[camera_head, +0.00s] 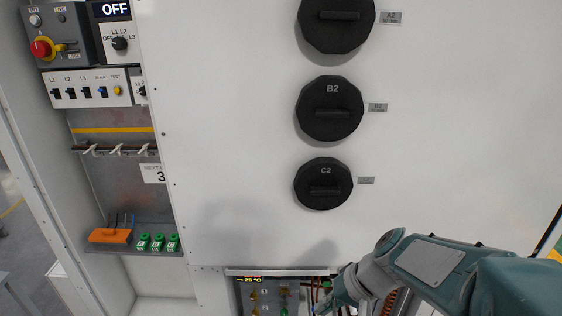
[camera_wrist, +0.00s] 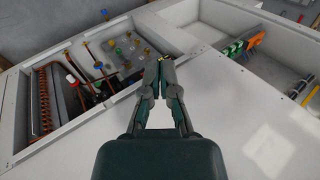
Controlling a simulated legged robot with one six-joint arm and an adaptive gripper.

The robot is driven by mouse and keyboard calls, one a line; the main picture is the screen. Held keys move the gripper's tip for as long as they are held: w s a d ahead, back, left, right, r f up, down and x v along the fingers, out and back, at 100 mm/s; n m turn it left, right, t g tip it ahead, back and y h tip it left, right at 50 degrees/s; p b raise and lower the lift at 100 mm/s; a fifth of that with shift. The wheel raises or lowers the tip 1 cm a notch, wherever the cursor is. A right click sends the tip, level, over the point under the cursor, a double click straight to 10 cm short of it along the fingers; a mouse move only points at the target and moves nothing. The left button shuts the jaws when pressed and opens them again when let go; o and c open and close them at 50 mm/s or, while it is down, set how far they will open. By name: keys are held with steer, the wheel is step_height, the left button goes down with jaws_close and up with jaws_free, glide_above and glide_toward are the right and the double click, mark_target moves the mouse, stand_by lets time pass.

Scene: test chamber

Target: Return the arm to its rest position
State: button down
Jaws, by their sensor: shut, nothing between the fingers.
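My gripper (camera_wrist: 160,68) shows in the wrist view with its two fingers closed together at the tips and nothing between them. Beyond the fingertips is the white cabinet (camera_wrist: 215,110) with open compartments. In the head view my teal and grey arm reaches in from the lower right, in front of the white panel (camera_head: 235,150). Its far end is low, by the lower compartment (camera_head: 258,296), and the fingers are hard to make out there.
Black round knobs, B2 (camera_head: 330,108) and C2 (camera_head: 323,184) among them, stick out from the panel. A left bay holds a red switch (camera_head: 41,48), hooks (camera_head: 117,150) and an orange block (camera_head: 110,235). The lower compartment holds pipes and a copper coil (camera_wrist: 45,95).

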steer(key=s+d+r+n+t+h, duration=0.1)
steer(key=s+d+r+t+h, duration=0.3)
steer(key=s+d+r+h, duration=0.2)
steer(key=s+d+r, duration=0.1)
steer(key=s+r, duration=0.1)
steer(key=s, duration=0.1)
steer(key=shift+s+h, duration=0.25)
steer(key=shift+h, duration=0.05)
steer(key=shift+r, duration=0.1)
stand_by(0.4)
